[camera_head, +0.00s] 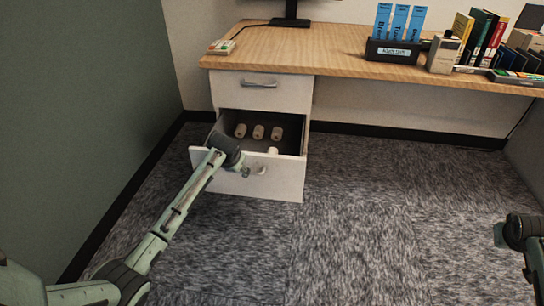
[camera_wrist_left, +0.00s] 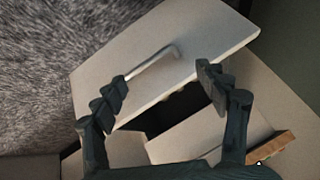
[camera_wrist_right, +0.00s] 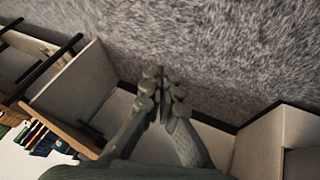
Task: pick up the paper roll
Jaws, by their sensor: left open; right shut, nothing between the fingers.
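Several small pale paper rolls (camera_head: 258,132) stand in the open lower drawer (camera_head: 285,184) of the desk. Most are in a row toward the back, and one pale roll (camera_head: 273,150) shows nearer the drawer front. My left gripper (camera_head: 245,172) is at the drawer front, beside its handle (camera_head: 259,169). In the left wrist view my left gripper (camera_wrist_left: 162,75) is open and empty, with the drawer handle (camera_wrist_left: 152,62) showing between its fingers; contact cannot be told. My right gripper (camera_wrist_right: 160,73) is shut and empty over the carpet, far right of the drawer.
The shut upper drawer (camera_head: 262,90) sits above the open one, under the wooden desktop (camera_head: 310,45). A dark holder with blue folders (camera_head: 392,50) and several books (camera_head: 480,40) stand on the desk. A green wall (camera_head: 85,110) is close on the left. The carpet (camera_head: 370,220) is clear.

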